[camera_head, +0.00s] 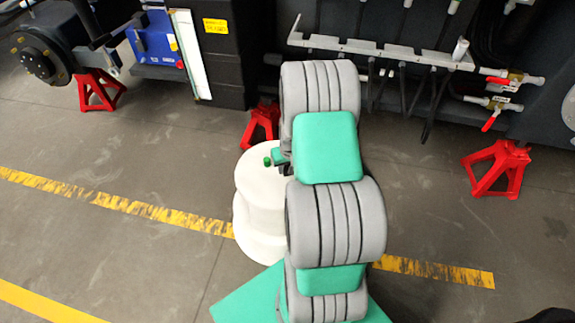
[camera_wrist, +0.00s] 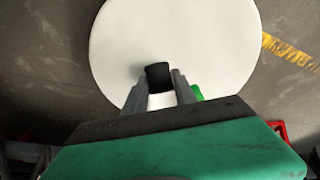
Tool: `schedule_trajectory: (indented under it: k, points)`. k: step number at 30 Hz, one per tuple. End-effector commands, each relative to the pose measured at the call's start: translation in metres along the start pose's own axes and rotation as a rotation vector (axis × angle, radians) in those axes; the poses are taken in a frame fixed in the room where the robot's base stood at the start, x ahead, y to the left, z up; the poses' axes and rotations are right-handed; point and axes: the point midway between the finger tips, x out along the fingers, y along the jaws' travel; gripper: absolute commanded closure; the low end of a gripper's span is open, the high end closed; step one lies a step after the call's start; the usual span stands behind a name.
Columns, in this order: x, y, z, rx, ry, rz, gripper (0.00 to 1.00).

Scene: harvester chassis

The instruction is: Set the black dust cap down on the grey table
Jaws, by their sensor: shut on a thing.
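The black dust cap (camera_wrist: 158,74) is between the fingertips of my gripper (camera_wrist: 157,84) in the wrist view, and the gripper is shut on it. The cap is over a round, white-looking table top (camera_wrist: 205,38), inside its edge. I cannot tell whether the cap touches the surface. The table also shows in the head view (camera_head: 250,181), beside my arm, which covers its right part. There, my gripper (camera_head: 283,166) is mostly hidden behind my arm and the cap cannot be made out.
A small green cap (camera_head: 267,161) is on the table; it shows in the wrist view (camera_wrist: 197,93) close to the right finger. A red stand (camera_head: 261,122) is behind the table, under the dark chassis. A pale rail (camera_head: 375,50) with hanging hoses is behind my arm. Floor left of the table is clear.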

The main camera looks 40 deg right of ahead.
Motion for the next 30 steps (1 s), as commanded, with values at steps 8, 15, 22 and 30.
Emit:
schedule_trajectory:
  k: [8, 15, 22, 30]
  points:
    - [0.0064, 0.0000, 0.0013, 0.000, 0.001, 0.000, 1.00]
    - [0.0081, 0.0000, 0.0019, 0.000, 0.000, 0.000, 1.00]
    - [0.0121, 0.0000, 0.0028, 0.000, 0.001, 0.000, 0.65]
    - [0.0118, 0.0000, 0.0028, 0.000, 0.000, 0.000, 0.43]
